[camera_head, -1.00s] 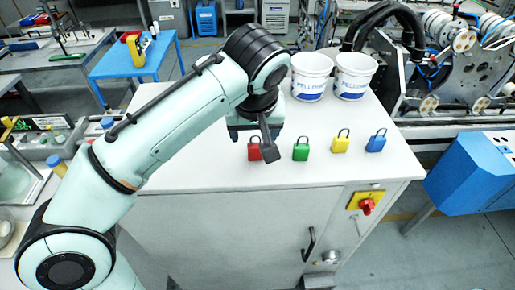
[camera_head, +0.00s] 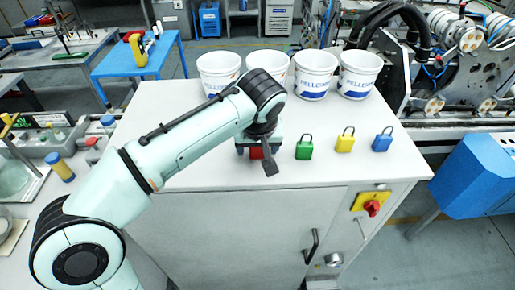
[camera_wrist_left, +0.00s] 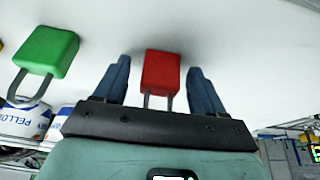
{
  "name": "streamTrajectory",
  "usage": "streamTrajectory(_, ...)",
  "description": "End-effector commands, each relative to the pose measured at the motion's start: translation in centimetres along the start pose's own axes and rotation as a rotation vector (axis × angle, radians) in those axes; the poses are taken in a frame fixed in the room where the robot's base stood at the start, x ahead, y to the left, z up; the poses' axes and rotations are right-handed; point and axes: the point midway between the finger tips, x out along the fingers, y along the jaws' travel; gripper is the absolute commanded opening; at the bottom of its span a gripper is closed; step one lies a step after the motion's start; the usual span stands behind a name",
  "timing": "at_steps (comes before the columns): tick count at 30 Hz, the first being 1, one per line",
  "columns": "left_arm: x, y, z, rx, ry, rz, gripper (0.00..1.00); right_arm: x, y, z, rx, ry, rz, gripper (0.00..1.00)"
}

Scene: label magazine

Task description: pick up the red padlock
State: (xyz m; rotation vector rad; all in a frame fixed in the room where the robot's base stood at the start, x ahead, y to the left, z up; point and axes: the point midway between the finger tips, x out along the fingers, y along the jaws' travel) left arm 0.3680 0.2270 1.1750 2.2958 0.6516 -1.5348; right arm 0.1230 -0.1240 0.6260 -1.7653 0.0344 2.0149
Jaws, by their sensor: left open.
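The red padlock (camera_head: 256,153) stands on the white cabinet top, mostly hidden by my left gripper in the head view. In the left wrist view the red padlock (camera_wrist_left: 161,72) shows between the two fingers, with a gap on each side. My left gripper (camera_wrist_left: 160,85) is open around it and holds nothing. In the head view my left gripper (camera_head: 262,150) is low over the cabinet top at the left end of the padlock row. The green padlock (camera_head: 304,148) stands just to the right; it also shows in the left wrist view (camera_wrist_left: 47,50). My right gripper does not show.
A yellow padlock (camera_head: 345,140) and a blue padlock (camera_head: 382,140) stand further right in the row. Several white buckets (camera_head: 313,75) stand behind the padlocks. The cabinet top (camera_head: 190,178) is clear in front of the row.

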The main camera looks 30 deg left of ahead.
Motion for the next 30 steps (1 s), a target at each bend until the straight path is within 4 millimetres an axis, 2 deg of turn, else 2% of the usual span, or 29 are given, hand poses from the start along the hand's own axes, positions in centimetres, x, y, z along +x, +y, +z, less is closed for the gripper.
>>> streamTrajectory(1,0.0,0.0,0.0,0.0,0.0,0.0,0.67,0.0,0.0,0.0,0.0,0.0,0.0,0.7)
streamTrajectory(6,-0.1,0.0,0.0,0.0,0.0,0.0,0.12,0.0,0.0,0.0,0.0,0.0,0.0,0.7)
streamTrajectory(16,-0.3,0.0,-0.1,0.0,0.002,0.001,0.12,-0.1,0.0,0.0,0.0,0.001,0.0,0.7)
streamTrajectory(20,-1.0,0.1,-0.5,-0.001,0.004,0.003,0.12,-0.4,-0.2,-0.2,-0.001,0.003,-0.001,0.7)
streamTrajectory(26,-4.2,0.2,-1.9,-0.002,0.006,0.006,0.12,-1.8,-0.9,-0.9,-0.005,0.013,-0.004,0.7)
streamTrajectory(30,-8.3,0.2,-3.6,-0.003,0.01,0.009,0.12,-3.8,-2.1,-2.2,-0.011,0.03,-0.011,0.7)
